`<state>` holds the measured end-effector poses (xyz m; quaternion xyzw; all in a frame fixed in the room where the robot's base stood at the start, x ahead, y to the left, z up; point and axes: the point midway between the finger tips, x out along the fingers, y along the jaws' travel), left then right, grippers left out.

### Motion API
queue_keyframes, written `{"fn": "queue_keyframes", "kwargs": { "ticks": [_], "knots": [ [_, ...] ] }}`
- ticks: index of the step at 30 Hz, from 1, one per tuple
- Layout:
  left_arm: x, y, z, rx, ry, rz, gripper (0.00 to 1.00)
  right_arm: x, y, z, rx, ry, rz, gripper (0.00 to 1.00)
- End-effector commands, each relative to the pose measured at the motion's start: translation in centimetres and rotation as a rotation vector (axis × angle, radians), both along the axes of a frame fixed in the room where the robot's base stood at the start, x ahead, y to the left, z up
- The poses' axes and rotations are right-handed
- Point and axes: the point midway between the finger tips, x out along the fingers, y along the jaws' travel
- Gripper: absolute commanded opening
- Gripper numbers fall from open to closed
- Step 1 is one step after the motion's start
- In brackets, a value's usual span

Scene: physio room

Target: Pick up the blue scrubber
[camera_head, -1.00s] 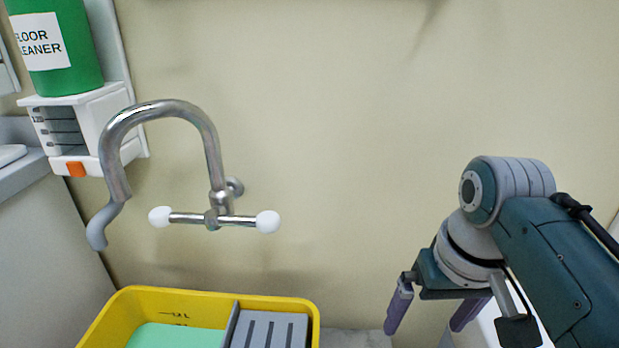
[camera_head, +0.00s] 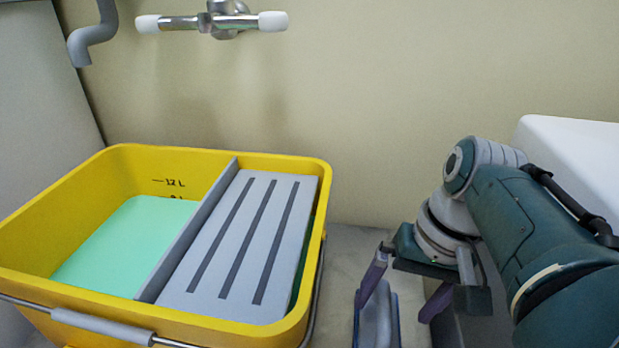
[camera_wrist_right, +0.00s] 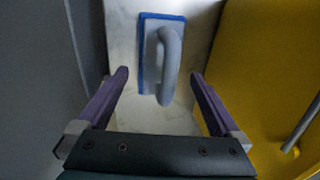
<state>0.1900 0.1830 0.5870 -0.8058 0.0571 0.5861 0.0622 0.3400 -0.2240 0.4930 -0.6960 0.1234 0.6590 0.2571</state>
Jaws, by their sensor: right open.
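The blue scrubber (camera_wrist_right: 172,50) has a pale grey body, a bright blue border and a raised grey loop handle. In the right wrist view it lies on a pale marbled surface, its handle's near end in line with the gap between my fingertips. In the head view only part of the scrubber (camera_head: 378,325) shows, partly behind a finger at the bottom edge. My right gripper (camera_head: 392,308) is open above it, with purple fingers. In the right wrist view, my right gripper (camera_wrist_right: 160,76) has nothing clasped. My left gripper is not in view.
A yellow bucket (camera_head: 318,180) with green liquid and a grey slotted insert (camera_head: 240,250) stands just left of the scrubber. A wall tap (camera_head: 212,22) is above it. A white-topped unit (camera_head: 570,145) stands at the right. The marbled strip between is narrow.

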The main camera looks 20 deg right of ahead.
Motion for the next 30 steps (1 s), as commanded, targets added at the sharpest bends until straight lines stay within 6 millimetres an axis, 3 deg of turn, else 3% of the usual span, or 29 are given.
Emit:
{"fn": "queue_keyframes", "kwargs": {
  "ticks": [12,20,30],
  "knots": [
    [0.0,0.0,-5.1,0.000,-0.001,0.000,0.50,1.1,0.1,-5.2,0.001,-0.001,0.000,1.00],
    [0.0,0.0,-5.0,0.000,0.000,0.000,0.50,1.2,0.2,-5.1,0.000,-0.001,-0.001,1.00],
    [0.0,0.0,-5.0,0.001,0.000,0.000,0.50,1.2,0.2,-5.1,0.000,-0.001,-0.001,0.63]
  ]
}}
